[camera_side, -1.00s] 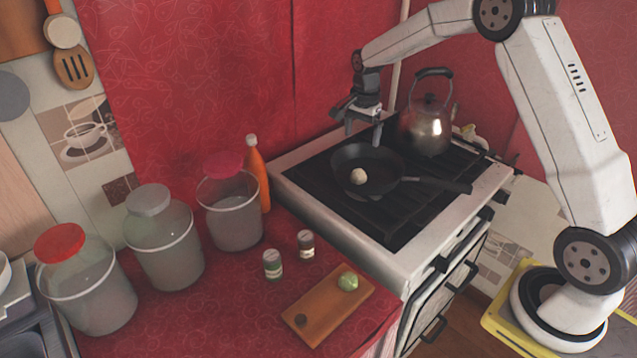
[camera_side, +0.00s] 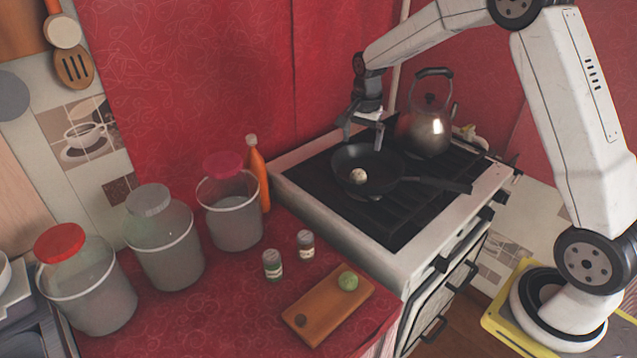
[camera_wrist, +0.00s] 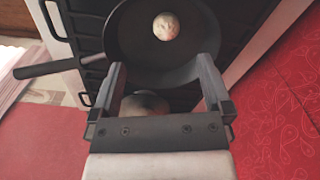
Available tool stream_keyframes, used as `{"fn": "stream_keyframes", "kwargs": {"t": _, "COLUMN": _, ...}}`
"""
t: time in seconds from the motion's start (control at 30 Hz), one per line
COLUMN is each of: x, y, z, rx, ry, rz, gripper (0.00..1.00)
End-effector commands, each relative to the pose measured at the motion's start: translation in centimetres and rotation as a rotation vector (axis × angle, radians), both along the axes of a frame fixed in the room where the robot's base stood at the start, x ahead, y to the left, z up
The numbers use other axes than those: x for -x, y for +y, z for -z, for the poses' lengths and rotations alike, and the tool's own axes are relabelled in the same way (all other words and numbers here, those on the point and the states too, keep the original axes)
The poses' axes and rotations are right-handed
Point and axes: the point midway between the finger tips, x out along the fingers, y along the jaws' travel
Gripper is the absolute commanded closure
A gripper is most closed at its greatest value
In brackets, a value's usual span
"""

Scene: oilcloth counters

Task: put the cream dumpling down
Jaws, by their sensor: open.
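The cream dumpling (camera_side: 358,175) lies in the black frying pan (camera_side: 398,166) on the stove, toward the pan's near side in the side view. The wrist view also shows the dumpling (camera_wrist: 166,27) inside the pan (camera_wrist: 130,38), beyond my fingertips. My gripper (camera_side: 364,142) is open and empty above the far part of the pan, apart from the dumpling. Its two spread fingers also show in the wrist view (camera_wrist: 162,75).
A metal kettle (camera_side: 428,132) stands on the stove (camera_side: 330,222) just right of my gripper. An orange bottle (camera_side: 257,178) and several lidded jars stand left of the stove. A wooden board (camera_side: 328,315) holds a green ball (camera_side: 348,281) and a small dark item (camera_side: 300,320).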

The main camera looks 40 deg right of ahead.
Motion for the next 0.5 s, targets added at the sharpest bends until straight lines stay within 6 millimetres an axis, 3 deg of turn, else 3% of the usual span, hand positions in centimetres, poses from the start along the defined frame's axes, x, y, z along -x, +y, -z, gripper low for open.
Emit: {"fn": "stream_keyframes", "kwargs": {"t": 0.5, "x": 10.4, "y": 7.7, "z": -0.1, "rx": 0.066, "ry": -0.101, "rz": -0.68, "gripper": 0.0}}
